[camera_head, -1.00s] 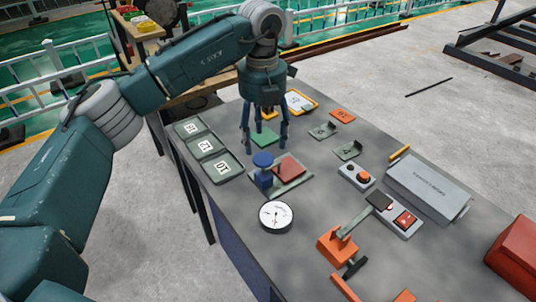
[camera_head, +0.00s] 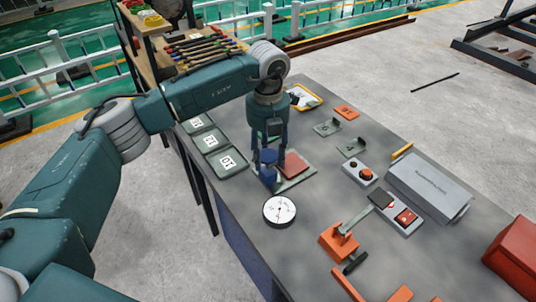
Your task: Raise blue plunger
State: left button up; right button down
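The blue plunger (camera_head: 267,176) stands at the left end of a grey-green base with a red plate (camera_head: 293,164) on it. Its round blue cap (camera_head: 268,156) shows between the fingers of my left gripper (camera_head: 269,158). The fingers point down around or just behind the cap, and there seems to be a gap between them. I cannot tell whether they touch it. My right gripper is not in view.
A round dial gauge (camera_head: 280,210) lies just in front of the plunger. Numbered trays (camera_head: 228,163) line the table's left edge. A control box (camera_head: 358,173), a grey box (camera_head: 429,187) and an orange clamp (camera_head: 340,240) stand to the right.

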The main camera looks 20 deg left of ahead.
pick_arm(q)
grip_shut()
jog(key=shift+w+r, duration=0.2)
jog(key=shift+r, duration=1.15)
jog(key=o, duration=0.6)
grip_release()
jog(key=o, duration=0.3)
jog(key=shift+s, duration=0.15)
notch_tip(320, 180, up, 12)
